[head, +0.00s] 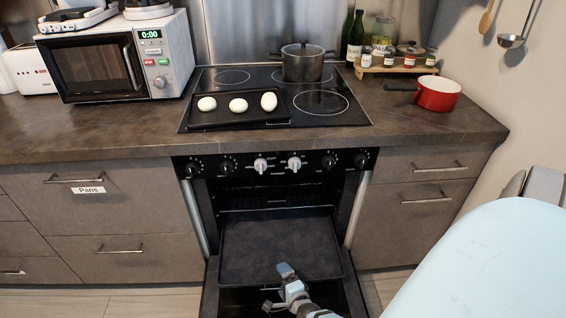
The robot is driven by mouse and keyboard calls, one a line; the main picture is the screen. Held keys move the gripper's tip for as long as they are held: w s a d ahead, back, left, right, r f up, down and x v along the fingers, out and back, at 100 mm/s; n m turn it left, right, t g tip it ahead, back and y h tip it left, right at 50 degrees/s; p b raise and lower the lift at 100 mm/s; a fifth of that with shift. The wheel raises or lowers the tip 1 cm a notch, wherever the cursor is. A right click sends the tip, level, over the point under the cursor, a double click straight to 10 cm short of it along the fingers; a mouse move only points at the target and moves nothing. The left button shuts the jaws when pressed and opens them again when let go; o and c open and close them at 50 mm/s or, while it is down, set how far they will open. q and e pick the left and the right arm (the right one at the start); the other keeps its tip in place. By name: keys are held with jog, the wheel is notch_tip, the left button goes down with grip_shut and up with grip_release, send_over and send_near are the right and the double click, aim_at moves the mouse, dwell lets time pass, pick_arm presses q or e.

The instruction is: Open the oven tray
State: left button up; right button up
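The oven (268,196) is under the stove, and its door (355,297) is folded down at the front. A flat dark oven tray (275,240) lies level in the oven opening, and its front part reaches out over the lowered door. My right gripper (283,285) is at the front edge of the tray, near the middle. The view does not show clearly whether its fingers are open or closed, or whether they touch the tray. My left gripper is not in view.
Above the oven is a row of knobs (262,165). The stove holds a pot (302,62) and a dark baking tray (240,118) with three white egg-like items. A red saucepan (438,94) and a microwave (115,60) stand on the counter. Closed drawers flank the oven.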

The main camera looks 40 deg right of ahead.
jog(key=shift+t, duration=0.5)
jog(key=r+p, duration=0.2)
jog(key=r, duration=0.2)
jog(key=w+d+r+p, duration=0.1)
jog(key=r+p, duration=0.2)
jog(key=r, duration=0.2)
jog(key=w+d+r+p, duration=0.1)
jog(key=r+p, duration=0.2)
jog(key=r, duration=0.2)
jog(key=shift+w, duration=0.25)
jog(key=shift+c, duration=0.6)
jog(key=r, duration=0.1)
jog(key=s+r+p, duration=0.1)
jog(key=r, duration=0.1)
jog(key=shift+s+a+r+h, duration=0.2)
jog(key=shift+s+a+h, duration=0.05)
jog(key=shift+h, duration=0.15)
jog(key=c, duration=0.8)
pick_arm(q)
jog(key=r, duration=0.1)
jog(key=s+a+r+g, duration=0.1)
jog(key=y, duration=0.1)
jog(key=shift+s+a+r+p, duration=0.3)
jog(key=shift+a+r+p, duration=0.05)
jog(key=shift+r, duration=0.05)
pick_arm(e)
jog(key=shift+w+a+f, duration=0.15)
jog(key=shift+f, duration=0.2)
jog(key=shift+c, duration=0.2)
jog(key=shift+f, duration=0.1)
